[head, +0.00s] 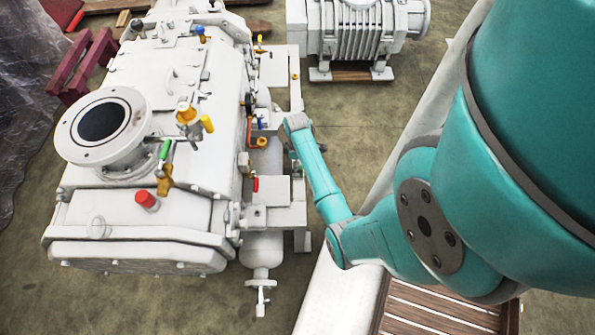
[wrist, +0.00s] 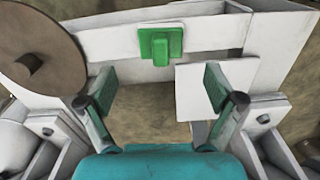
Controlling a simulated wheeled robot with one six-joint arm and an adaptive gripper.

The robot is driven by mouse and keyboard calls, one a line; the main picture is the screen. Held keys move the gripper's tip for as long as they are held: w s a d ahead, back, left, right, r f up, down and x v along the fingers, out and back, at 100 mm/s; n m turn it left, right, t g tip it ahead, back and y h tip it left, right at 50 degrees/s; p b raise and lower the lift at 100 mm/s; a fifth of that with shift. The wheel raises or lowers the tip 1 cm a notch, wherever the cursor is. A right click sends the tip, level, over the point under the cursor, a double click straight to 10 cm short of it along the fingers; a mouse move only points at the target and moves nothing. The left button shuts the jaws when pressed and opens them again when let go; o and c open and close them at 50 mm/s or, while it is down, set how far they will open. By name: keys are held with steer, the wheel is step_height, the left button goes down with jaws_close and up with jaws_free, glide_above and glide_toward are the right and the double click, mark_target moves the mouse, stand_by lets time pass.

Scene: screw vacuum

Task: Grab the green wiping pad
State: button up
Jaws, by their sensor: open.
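The green wiping pad (wrist: 160,44) shows in the wrist view at the top middle, a square green piece with a raised grip part on a white bar. My gripper (wrist: 158,88) is open and empty, its two fingers spread wide with green inner faces. The pad lies beyond the fingertips, roughly centred between them, with a gap left. In the head view my teal arm reaches down to the right side of the white machine (head: 160,85); the gripper's fingers and the wiping pad cannot be made out there.
In the wrist view a brown disc (wrist: 40,48) stands at the upper left, and a white plate (wrist: 200,98) lies behind the right finger. In the head view, valves with coloured handles line the machine's right side. A ribbed white unit (head: 355,30) stands behind.

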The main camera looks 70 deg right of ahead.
steer(key=shift+s+f, duration=0.15)
steer(key=shift+f, duration=2.6)
steer(key=shift+a, duration=0.1)
steer(key=c, duration=1.3)
